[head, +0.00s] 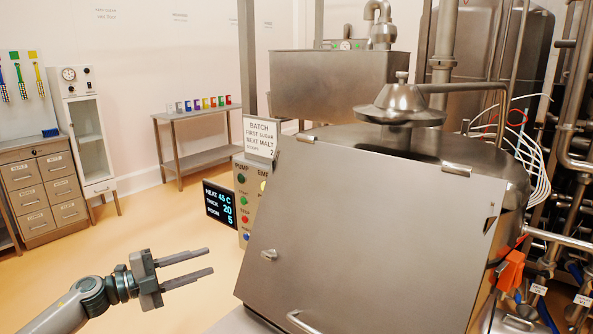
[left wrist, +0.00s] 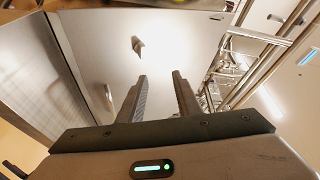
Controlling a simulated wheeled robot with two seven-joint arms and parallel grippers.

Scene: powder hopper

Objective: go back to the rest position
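My left gripper (head: 198,267) is at the lower left of the head view, held out over the floor with its fingers pointing right. Its two fingers are apart with nothing between them. In the left wrist view the fingers (left wrist: 160,95) also stand apart and empty. The steel hopper machine (head: 350,240) fills the middle and right, and the gripper is to the left of its front panel, apart from it. A small knob (head: 269,255) sits on the panel's left side and a handle (head: 303,322) at its bottom. My right gripper is not in view.
A control box with buttons (head: 244,205) and a dark display (head: 219,204) stand out from the machine's left side. A batch sign (head: 260,138) is above. A side table with coloured scoops (head: 195,155), a white cabinet (head: 90,140) and drawers (head: 47,190) stand behind. The floor (head: 150,225) between is clear.

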